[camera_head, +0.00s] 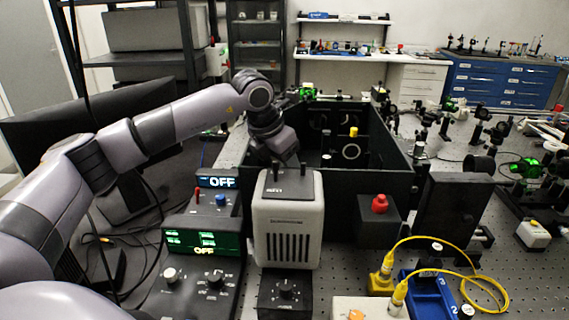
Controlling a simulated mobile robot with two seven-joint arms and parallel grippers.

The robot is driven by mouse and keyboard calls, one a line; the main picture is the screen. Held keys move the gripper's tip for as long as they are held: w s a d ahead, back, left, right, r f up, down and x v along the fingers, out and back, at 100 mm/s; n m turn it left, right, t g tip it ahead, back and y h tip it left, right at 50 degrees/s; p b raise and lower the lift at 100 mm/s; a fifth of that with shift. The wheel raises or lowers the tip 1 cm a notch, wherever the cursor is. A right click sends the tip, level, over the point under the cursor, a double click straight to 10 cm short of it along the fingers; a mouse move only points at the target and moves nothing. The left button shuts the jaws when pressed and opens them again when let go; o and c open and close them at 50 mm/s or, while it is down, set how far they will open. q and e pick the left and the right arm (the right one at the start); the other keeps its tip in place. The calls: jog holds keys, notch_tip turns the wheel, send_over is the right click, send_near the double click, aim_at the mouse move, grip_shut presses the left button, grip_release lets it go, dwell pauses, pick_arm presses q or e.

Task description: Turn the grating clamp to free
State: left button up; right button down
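The open black spectrometer box (375,203) stands in the middle of the bench. My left gripper (289,168) points down at the box's near left side, in front of the top of a grey vented housing. Its two dark fingertips show apart with nothing seen between them. Its wrist hides part of the box's left wall. My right gripper is not in view.
The grey vented housing (287,225) stands close under my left gripper. A red button box (379,206), yellow cables (440,245) and a black upright block (447,215) stand to the right.

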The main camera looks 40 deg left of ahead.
pick_arm(q)
jog(key=shift+c, duration=0.3)
grip_shut()
